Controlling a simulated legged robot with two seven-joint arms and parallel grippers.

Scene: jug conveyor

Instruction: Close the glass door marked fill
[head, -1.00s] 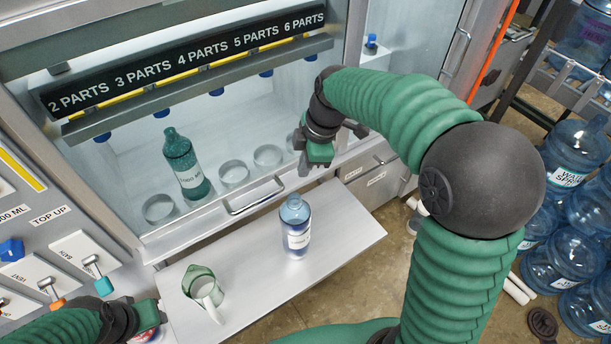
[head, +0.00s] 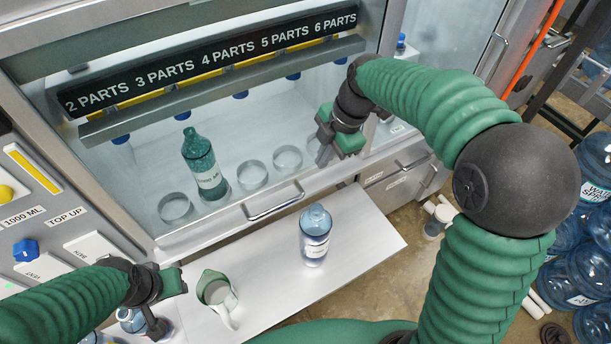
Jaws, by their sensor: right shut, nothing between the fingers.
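The glass door (head: 225,165) fronts a lit filling cabinet, with a metal bottom rail and a bar handle (head: 273,200). The rail runs along the cabinet's lower front edge; I cannot tell whether it sits fully shut. No "fill" mark is readable. My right gripper (head: 325,154) is shut and empty, near the door's lower right, above and right of the handle. I cannot tell whether it touches the door. My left gripper (head: 160,312) is at the lower left, near the shelf's left end and a bottle; its jaws are unclear.
Inside the cabinet a green bottle (head: 204,166) stands by several rings, under a parts sign (head: 210,62). A blue bottle (head: 314,237) and a green jug (head: 216,293) stand on the metal shelf (head: 365,240). Large water jugs (head: 590,225) crowd the right.

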